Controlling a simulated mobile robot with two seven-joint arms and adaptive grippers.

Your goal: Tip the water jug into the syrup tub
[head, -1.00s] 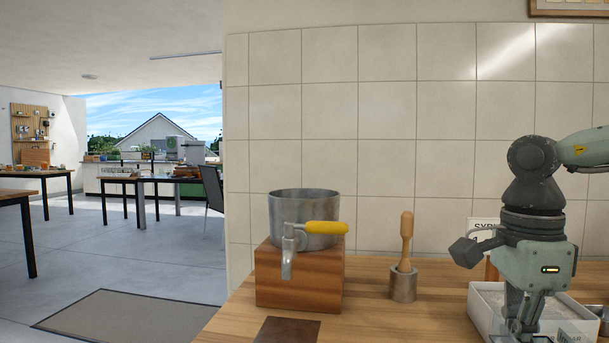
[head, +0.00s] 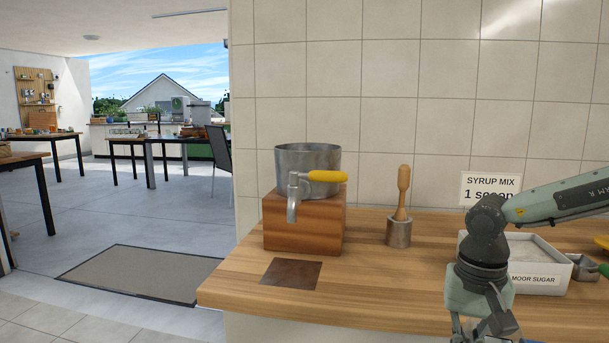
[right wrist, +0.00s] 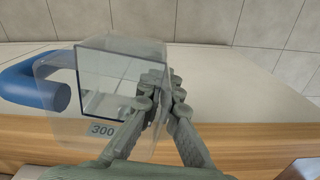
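The clear water jug (right wrist: 97,84), with a blue handle (right wrist: 35,82) and a 300 label, shows in the right wrist view. My right gripper (right wrist: 160,88) is closed at its right wall, with the fingertips close together. It appears to hold the jug off the wooden counter edge. How much water is inside cannot be told. In the head view my right gripper (head: 484,328) points down at the counter's front edge, its fingertips cut off. No thing is clearly the syrup tub; a SYRUP MIX card (head: 490,188) stands at the back. My left gripper is not in view.
A white tub marked MOOR SUGAR (head: 537,280) stands behind my right arm, beside a metal scoop (head: 584,268). A metal pot with a tap (head: 308,163) sits on a wooden block (head: 305,222). A pestle and mortar (head: 399,230) stand mid-counter.

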